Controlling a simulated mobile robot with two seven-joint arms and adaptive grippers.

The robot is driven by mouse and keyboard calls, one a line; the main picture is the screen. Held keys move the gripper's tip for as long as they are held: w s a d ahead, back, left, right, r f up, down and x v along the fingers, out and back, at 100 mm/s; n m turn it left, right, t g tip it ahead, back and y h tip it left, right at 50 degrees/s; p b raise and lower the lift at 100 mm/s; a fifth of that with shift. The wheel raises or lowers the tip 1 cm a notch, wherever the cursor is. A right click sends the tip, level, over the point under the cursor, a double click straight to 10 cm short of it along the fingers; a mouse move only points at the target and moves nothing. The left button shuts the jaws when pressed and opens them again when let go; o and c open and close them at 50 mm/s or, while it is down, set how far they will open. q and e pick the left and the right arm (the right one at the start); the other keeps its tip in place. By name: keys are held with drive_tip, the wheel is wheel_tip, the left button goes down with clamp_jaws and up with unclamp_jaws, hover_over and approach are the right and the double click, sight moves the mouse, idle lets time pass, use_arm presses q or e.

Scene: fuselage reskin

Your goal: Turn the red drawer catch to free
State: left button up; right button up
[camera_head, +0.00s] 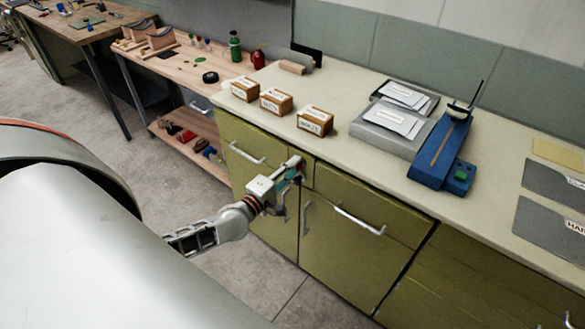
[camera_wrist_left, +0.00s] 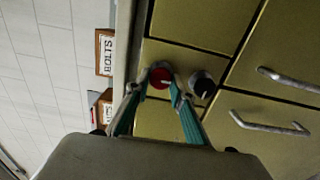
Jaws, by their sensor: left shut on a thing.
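The red drawer catch (camera_wrist_left: 160,77) is a round red knob with a small pale mark, on the olive cabinet front just below the counter edge. My left gripper (camera_head: 297,170) reaches it from the front in the head view and mostly hides it there. In the left wrist view the teal fingers of my left gripper (camera_wrist_left: 157,90) stand on both sides of the red catch, shut on it. A black knob (camera_wrist_left: 202,84) sits beside it, close to one fingertip. My right gripper is not in view.
A drawer with a bar handle (camera_head: 358,220) is right of the gripper; another handle (camera_head: 246,154) is left. On the counter (camera_head: 350,85) stand small labelled boxes (camera_head: 315,121), grey trays (camera_head: 390,131) and a blue tool (camera_head: 440,155). The floor (camera_head: 200,275) below is clear.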

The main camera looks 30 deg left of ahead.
use_arm(q)
drive_tip(key=o, duration=1.1)
drive_tip(key=s, duration=1.2)
drive_tip(key=shift+a, duration=0.45)
drive_tip(key=s+d+f+m+g, duration=0.3)
drive_tip(key=s+d+f+m, duration=0.3)
drive_tip(key=d+m, duration=0.3)
drive_tip(key=s+d+f+m+g+h, duration=0.1)
drive_tip(key=s+d+f+m+g, duration=0.3)
drive_tip(key=d+m, duration=0.5)
wheel_tip(320, 180, down, 3)
drive_tip(key=s+m, duration=0.2)
drive_tip(key=m, duration=0.1)
drive_tip(key=shift+d+m+h, duration=0.15)
drive_tip(key=shift+m+h, duration=0.15)
